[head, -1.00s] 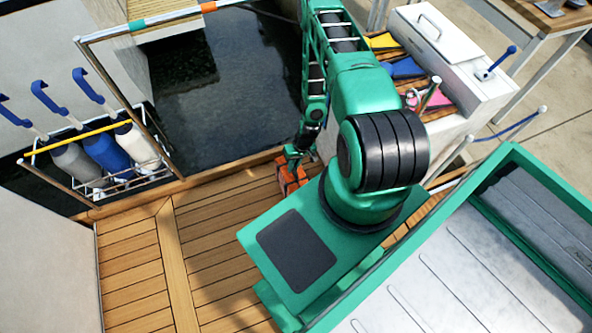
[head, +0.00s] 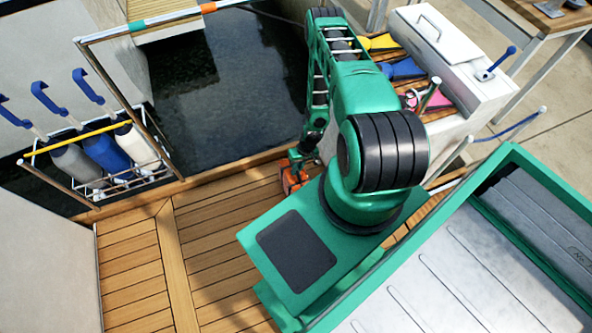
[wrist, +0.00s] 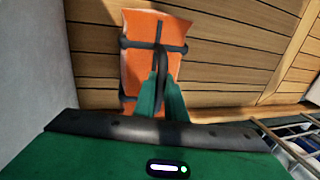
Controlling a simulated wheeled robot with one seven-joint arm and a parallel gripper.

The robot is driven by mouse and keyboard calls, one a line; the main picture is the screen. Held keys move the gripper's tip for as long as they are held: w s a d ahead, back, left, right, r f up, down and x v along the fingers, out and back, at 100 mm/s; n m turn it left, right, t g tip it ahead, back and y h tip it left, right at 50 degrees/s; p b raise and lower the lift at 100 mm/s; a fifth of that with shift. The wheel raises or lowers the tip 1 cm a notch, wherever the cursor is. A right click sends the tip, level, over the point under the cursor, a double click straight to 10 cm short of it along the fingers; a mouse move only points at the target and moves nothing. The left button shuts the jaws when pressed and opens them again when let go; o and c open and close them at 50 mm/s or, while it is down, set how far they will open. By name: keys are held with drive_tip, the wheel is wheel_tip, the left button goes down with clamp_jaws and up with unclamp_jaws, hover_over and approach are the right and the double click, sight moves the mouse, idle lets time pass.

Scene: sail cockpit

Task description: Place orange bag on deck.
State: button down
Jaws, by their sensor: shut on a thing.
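The orange bag (head: 292,179) is at the deck's edge near the water, just left of my base. In the wrist view the bag (wrist: 140,65) shows as an orange block with dark straps and a dark handle loop. My gripper (wrist: 161,78) is shut on the handle, its green fingers on either side of it; it also shows in the head view (head: 297,158), above the bag. The wooden deck (head: 215,225) lies beneath the bag. I cannot tell whether the bag's underside touches the boards. My arm partly hides the bag in the head view.
A rack (head: 120,178) with several bottle-shaped fenders stands at the left. Dark water (head: 225,85) lies beyond the deck edge. Deck boards are clear left of my base.

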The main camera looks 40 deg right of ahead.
drive_tip(key=shift+f, duration=0.1)
drive_tip(key=c, duration=1.8)
unclamp_jaws()
